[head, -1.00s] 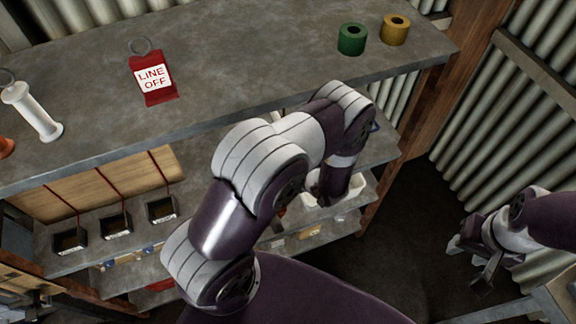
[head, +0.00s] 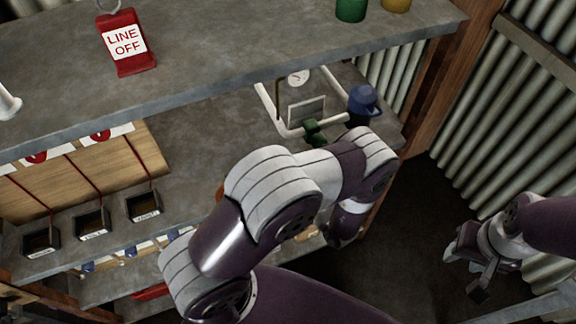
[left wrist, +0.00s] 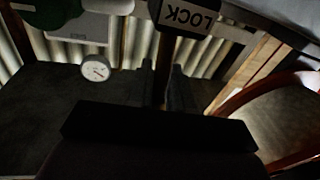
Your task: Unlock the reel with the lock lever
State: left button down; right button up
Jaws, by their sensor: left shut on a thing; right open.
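The lock lever (left wrist: 162,65) is a thin brownish shaft under a dark block with a white LOCK label (left wrist: 190,18), upside down in the left wrist view. My left gripper (left wrist: 163,88) is shut on the shaft, a dark finger on each side. In the head view its fingers are hidden behind my own arm. A curved red-brown rim (left wrist: 256,112) at the right of the left wrist view may be the reel; I cannot tell for sure. My right gripper (head: 468,270) is open and empty at the right of the head view, away from the shelves.
A white pipe frame with a gauge (head: 298,77), a green fitting (head: 314,132) and a blue-capped thing (head: 363,102) stand on the lower shelf. Small dark bins (head: 92,224) stand lower left.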

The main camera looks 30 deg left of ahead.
pick_arm(q)
jog(key=shift+d+r, duration=0.1)
jog(key=shift+r, duration=0.1)
dwell(0.3)
jog(key=c, duration=1)
grip_release()
jog(key=shift+s, duration=0.1)
jog(key=shift+d+f, duration=0.15)
jog(key=shift+d, duration=0.1)
jog(key=b+v, duration=0.3)
jog(key=v, duration=0.9)
jog(key=shift+s+d, duration=0.1)
jog(key=shift+s, duration=0.05)
